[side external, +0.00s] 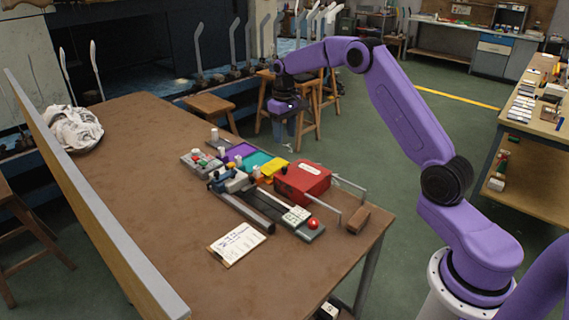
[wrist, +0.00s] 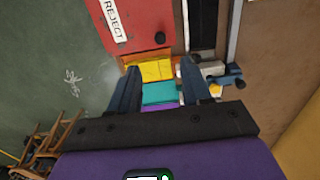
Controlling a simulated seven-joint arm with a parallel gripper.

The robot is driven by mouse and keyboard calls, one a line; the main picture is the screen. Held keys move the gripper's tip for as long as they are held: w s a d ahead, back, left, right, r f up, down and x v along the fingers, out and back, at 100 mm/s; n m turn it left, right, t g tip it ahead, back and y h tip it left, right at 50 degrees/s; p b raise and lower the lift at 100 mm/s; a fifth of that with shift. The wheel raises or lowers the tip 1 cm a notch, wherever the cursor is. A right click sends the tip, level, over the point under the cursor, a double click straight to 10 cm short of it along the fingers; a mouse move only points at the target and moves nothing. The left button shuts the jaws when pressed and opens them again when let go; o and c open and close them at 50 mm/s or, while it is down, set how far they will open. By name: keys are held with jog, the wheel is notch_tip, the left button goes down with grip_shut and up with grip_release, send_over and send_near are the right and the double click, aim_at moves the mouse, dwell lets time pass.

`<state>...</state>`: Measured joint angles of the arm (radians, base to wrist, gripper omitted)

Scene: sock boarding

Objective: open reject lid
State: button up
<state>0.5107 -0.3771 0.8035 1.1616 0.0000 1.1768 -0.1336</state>
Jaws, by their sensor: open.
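The red reject box (side external: 303,183) sits on the brown table near its back right part. Its red lid lies flat on top, with a white label and a dark knob. The wrist view shows the lid (wrist: 135,22) at the top, with the "REJECT" label (wrist: 115,20) and the black knob (wrist: 160,38). My gripper (side external: 297,140) hangs in the air, above and behind the box in the side view. Its fingers (wrist: 160,70) are apart and empty, pointing toward the yellow tray, short of the knob.
Yellow (side external: 271,168), teal (side external: 257,160) and purple (side external: 239,151) trays run beside the box. A metal rail (side external: 350,187), brown block (side external: 358,219), red button (side external: 312,224) and clipboard (side external: 237,243) are nearby. White cloth (side external: 75,128) lies far left. The table's left-middle is clear.

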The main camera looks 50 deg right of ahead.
aim_at(285, 167)
notch_tip(285, 167, down, 11)
jog(key=shift+f, duration=0.2)
dwell(0.3)
grip_shut()
